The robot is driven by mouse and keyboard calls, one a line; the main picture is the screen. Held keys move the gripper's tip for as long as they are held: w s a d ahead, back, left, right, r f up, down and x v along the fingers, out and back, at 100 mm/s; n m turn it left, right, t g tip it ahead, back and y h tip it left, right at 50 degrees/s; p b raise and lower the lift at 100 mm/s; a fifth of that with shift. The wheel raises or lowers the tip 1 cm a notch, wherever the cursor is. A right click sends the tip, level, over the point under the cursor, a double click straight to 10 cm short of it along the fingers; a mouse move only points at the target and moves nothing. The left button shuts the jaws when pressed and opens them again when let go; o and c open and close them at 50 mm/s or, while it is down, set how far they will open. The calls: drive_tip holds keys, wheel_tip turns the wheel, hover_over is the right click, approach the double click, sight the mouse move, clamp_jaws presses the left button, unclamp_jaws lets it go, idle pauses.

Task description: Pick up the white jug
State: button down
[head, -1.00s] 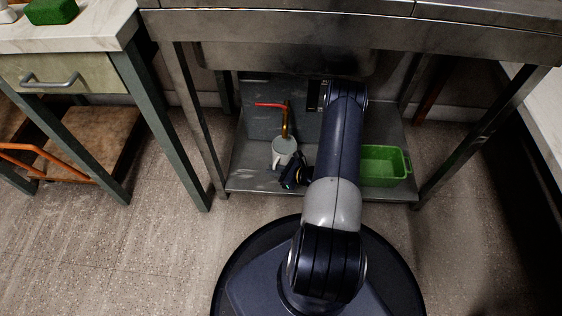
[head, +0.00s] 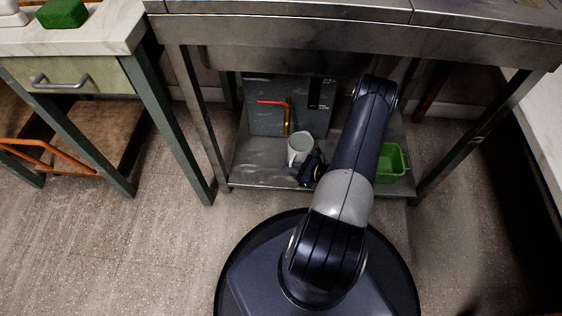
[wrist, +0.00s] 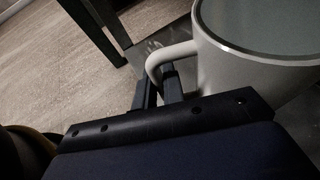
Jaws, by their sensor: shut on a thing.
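The white jug (head: 300,148) is upright over the lower metal shelf in the head view. Its handle is on its lower left side there. In the wrist view the jug (wrist: 245,65) fills the upper right, with its rim and handle in sight. My gripper (wrist: 158,82) is shut on the jug's handle, one finger on each side of it. In the head view the wrist sits just right of and below the jug, and the fingertips are hard to make out. I cannot tell whether the jug's base touches the shelf.
A green bin (head: 391,163) stands on the shelf (head: 258,166) to the right, partly behind my arm. A brass pipe with a red lever (head: 286,115) is just behind the jug. Table legs stand on both sides, and the metal worktop (head: 350,38) is overhead.

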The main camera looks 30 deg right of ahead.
drive_tip(key=s+d+p, duration=0.2)
drive_tip(key=s+d, duration=0.4)
drive_tip(key=s, duration=0.4)
drive_tip(key=shift+d, duration=0.35)
